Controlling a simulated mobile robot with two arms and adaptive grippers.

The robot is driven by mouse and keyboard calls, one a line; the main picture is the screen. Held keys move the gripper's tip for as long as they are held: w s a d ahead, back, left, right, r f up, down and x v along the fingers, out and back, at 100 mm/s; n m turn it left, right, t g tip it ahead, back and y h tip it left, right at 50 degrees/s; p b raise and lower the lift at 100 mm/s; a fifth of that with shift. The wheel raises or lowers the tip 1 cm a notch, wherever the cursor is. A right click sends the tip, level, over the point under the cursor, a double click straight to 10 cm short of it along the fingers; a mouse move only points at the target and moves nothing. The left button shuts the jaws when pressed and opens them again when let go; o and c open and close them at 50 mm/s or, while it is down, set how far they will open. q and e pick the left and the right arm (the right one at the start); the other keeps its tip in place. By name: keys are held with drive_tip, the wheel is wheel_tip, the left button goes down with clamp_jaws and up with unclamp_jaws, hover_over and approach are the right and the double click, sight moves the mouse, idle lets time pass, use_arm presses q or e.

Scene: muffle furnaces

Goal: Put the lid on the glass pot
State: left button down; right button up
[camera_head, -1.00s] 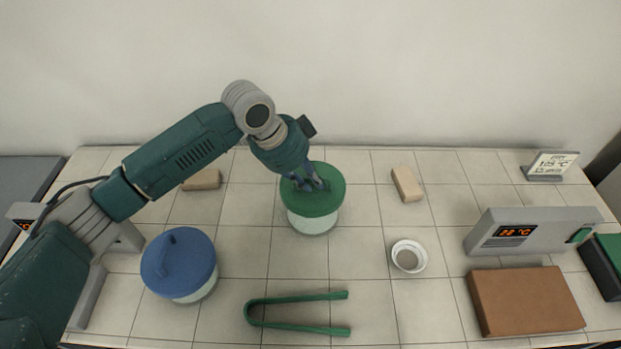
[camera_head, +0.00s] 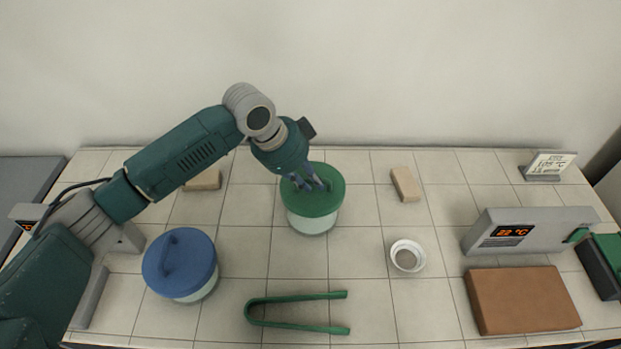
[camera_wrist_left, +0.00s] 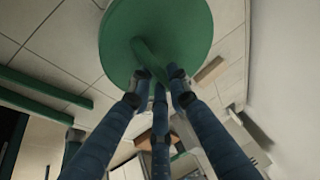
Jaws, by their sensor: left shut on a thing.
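The glass pot (camera_head: 312,223) stands at the back middle of the tiled bench. The green lid (camera_head: 322,202) is over its mouth and looks level; I cannot tell whether it is fully seated. My left gripper (camera_head: 312,184) reaches in from the left and is shut on the lid's handle. The pot is hidden by the lid in that view. My right gripper is in neither view.
A second pot with a blue lid (camera_head: 180,262) stands at the front left. Green tongs (camera_head: 296,325) lie at the front middle. A small white dish (camera_head: 408,257), two tan blocks (camera_head: 405,184), a brown slab (camera_head: 522,299) and a grey controller (camera_head: 530,232) stand around. The tiles between are clear.

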use_arm(q)
drive_tip(key=shift+f, duration=0.1)
drive_tip(key=shift+f, duration=0.3)
drive_tip(key=shift+f+b, duration=0.5)
drive_tip(key=shift+f, duration=0.45)
idle(0.4)
drive_tip(key=c, duration=1.6)
unclamp_jaws()
drive_tip(key=shift+o, duration=0.2)
